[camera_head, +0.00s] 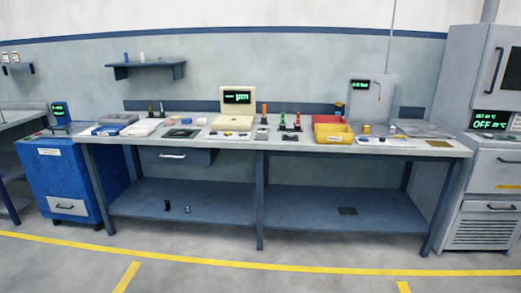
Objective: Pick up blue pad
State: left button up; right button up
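A flat grey-blue item (122,118) lies at the back left of the long workbench (300,143). A white sheet-like item with a blue part (98,130) lies in front of it, near the left end. Both are small, and I cannot tell which of them is the blue pad. Neither of my grippers is in view.
The bench also holds a dark green mat (181,133), a cream display unit (236,108), a red bin (327,120) and a yellow bin (334,136). A blue cabinet (62,180) stands left and a grey oven (492,150) right. The front floor is clear.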

aim_at(186, 122)
jog(key=i+u, duration=0.3)
jog(key=i, duration=0.2)
jog(key=i+u, duration=0.25)
jog(key=i, duration=0.25)
jog(key=i+l+u, duration=0.3)
jog(key=i, duration=0.15)
jog(key=i+l+u, duration=0.25)
jog(key=i, duration=0.25)
jog(key=i+j+u, duration=0.3)
jog(key=u, duration=0.15)
jog(key=i+j+u, duration=0.15)
jog(key=i+u, duration=0.75)
jog(key=i+l+u, duration=0.15)
jog(key=i+u, duration=0.3)
jog(key=i, duration=0.7)
jog(key=i+j+z, duration=0.1)
jog(key=i, duration=0.6)
jog(key=i+j+z, duration=0.1)
jog(key=i, duration=0.6)
jog(key=i+z, duration=0.25)
jog(key=z, duration=0.15)
jog(key=i+z, duration=0.35)
jog(key=i+j+z, duration=0.1)
jog(key=z, duration=0.3)
jog(key=i+j+z, duration=0.2)
jog(key=z, duration=0.15)
